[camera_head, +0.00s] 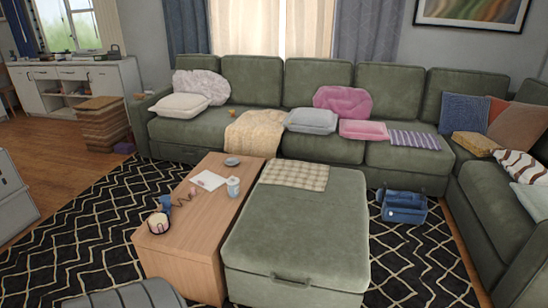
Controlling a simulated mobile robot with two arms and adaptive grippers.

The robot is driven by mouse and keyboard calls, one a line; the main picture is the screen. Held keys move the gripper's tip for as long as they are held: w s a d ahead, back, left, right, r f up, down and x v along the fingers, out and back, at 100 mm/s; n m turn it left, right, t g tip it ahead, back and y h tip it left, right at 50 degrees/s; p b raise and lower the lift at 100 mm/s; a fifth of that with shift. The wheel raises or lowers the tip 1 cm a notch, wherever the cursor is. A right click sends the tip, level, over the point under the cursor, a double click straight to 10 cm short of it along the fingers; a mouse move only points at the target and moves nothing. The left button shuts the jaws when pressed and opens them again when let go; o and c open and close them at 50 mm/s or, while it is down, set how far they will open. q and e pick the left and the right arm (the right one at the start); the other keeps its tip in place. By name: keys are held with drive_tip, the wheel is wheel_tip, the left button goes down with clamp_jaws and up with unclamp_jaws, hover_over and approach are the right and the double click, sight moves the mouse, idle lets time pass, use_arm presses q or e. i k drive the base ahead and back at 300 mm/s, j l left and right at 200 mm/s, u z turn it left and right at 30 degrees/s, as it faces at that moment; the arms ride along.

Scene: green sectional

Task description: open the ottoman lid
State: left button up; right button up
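The green ottoman (295,235) stands on the patterned rug in the lower middle of the head view. Its padded lid looks shut, lying flat on the base. A handle (290,280) shows on its front side, near the bottom edge of the view. A folded checked cloth (295,175) lies on the far end of the lid. Neither of my grippers is in view.
A wooden coffee table (190,235) stands close along the ottoman's left side, with a mug (233,187) and other small items on it. A green sectional (330,145) runs behind and right.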

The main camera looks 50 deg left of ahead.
sight(327, 245)
drive_tip(key=u, duration=1.5)
drive_tip(key=i+j+u, duration=0.15)
drive_tip(key=i+u, duration=0.15)
drive_tip(key=i, duration=0.7)
